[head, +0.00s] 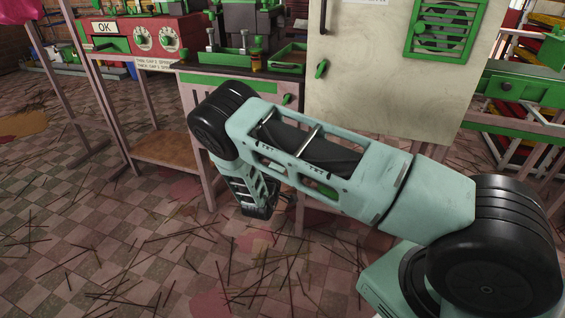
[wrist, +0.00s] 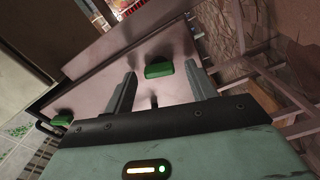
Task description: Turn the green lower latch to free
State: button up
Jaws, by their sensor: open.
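In the wrist view, a green latch (wrist: 158,69), a short rounded block, sits on a pale pinkish panel (wrist: 100,85). My gripper (wrist: 165,85) is open and faces this panel. The latch shows between its two fingers, beyond the tips; I see no contact. A second green piece (wrist: 62,119) is at the left, outside the fingers. In the head view, my gripper (head: 262,205) hangs low in front of the cabinet, its fingers mostly hidden. A green latch (head: 287,98) shows above my arm; the arm covers much of the front below it.
A cream door (head: 360,75) with a green vent (head: 444,28) and a green latch (head: 321,69) stands behind my arm. A red control box (head: 140,40) is at the left. Thin sticks litter the tiled floor (head: 130,230). Metal framing (wrist: 270,70) lies right of the wrist view.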

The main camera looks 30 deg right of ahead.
jog(key=p+v, duration=0.3)
jog(key=v, duration=1.4)
jog(key=shift+a, duration=0.2)
jog(key=shift+s, duration=0.1)
